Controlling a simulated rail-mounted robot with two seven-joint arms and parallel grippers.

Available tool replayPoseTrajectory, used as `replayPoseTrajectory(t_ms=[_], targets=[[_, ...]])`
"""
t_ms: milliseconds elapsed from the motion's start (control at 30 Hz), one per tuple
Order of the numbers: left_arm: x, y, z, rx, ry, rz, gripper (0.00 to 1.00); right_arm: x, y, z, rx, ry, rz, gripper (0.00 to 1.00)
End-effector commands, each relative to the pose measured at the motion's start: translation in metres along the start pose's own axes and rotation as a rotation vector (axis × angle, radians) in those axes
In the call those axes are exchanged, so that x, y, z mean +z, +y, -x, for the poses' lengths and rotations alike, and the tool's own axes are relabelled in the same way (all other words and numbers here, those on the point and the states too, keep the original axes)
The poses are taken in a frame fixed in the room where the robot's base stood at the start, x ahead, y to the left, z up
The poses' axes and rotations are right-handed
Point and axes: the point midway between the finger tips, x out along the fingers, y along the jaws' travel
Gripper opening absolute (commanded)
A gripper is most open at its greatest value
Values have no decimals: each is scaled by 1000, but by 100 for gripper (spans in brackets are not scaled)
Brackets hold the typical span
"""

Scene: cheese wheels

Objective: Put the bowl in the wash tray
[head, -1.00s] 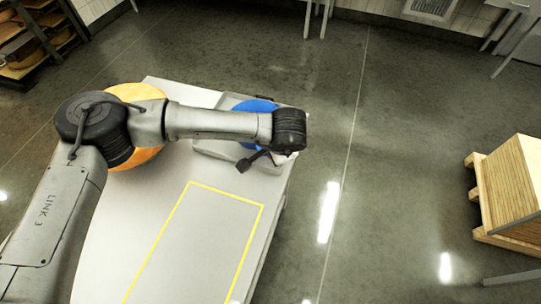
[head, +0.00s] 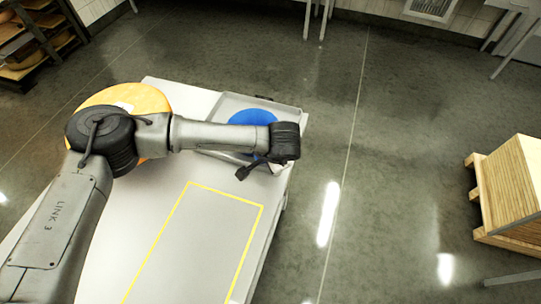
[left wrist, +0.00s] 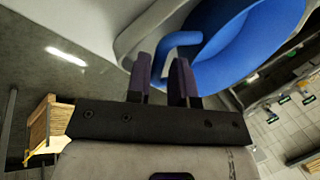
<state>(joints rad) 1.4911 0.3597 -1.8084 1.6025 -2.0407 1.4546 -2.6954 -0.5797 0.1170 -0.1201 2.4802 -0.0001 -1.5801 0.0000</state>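The blue bowl (head: 252,117) is over or inside the grey wash tray (head: 226,104) at the table's far right corner. My left arm hides part of both in the head view. In the left wrist view, the bowl (left wrist: 250,40) fills the upper middle and right, and the tray's pale rim (left wrist: 134,38) is beside it. I cannot tell whether the bowl touches the tray floor. My right gripper is not in view.
An orange cheese wheel (head: 142,95) lies at the table's far left, partly behind my arm. A yellow outlined rectangle (head: 205,240) marks the clear front part of the table (head: 120,225). A wooden crate (head: 510,190) stands on the floor at right.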

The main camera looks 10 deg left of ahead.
Motion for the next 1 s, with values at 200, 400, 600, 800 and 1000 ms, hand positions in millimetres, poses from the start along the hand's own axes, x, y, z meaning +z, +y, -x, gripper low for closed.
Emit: replayPoseTrajectory(t_ms=[200, 400, 600, 800, 1000], targets=[[0, 0, 0, 0, 0, 0, 38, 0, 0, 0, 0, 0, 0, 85], [0, 0, 2, 0, 1, 0, 38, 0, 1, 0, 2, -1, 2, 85], [-1, -1, 24, -1, 4, -2, 38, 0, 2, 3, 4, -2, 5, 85], [-1, -1, 62, -2, 3, -2, 38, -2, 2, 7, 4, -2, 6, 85], [-1, -1, 95, -1, 3, 0, 38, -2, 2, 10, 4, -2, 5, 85]])
